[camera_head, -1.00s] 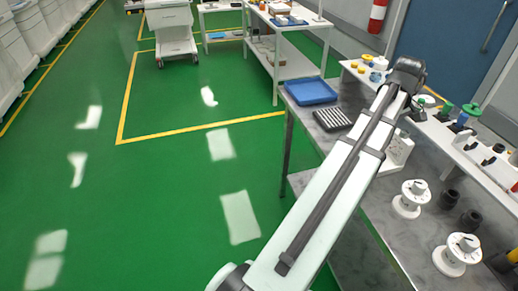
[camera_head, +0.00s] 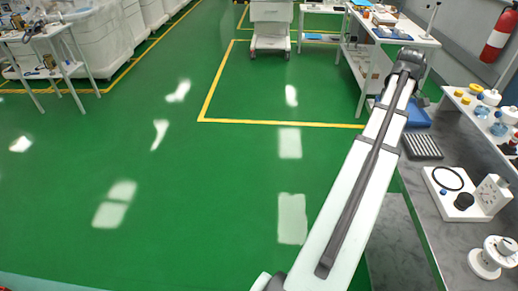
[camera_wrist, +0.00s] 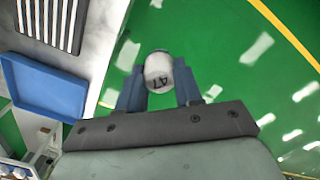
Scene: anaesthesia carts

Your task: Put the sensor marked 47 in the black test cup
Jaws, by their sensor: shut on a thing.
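The sensor marked 47 (camera_wrist: 158,66) is a small white rounded piece with a dark "47" on it. In the wrist view it sits between the two blue-grey fingers of my gripper (camera_wrist: 160,88), which is shut on it. Green floor shows behind it, beside the table edge. In the head view my own arm hides the gripper and sensor. A small black cup-like piece (camera_head: 463,201) stands on a white base plate on the grey table at the right; I cannot tell whether it is the black test cup.
A blue tray (camera_wrist: 45,88) and a slotted rack (camera_wrist: 70,22) lie on the table near my gripper. The base plate (camera_head: 446,212) also bears a black ring and a white dial box (camera_head: 490,194). A white dial stand (camera_head: 486,264) is nearer.

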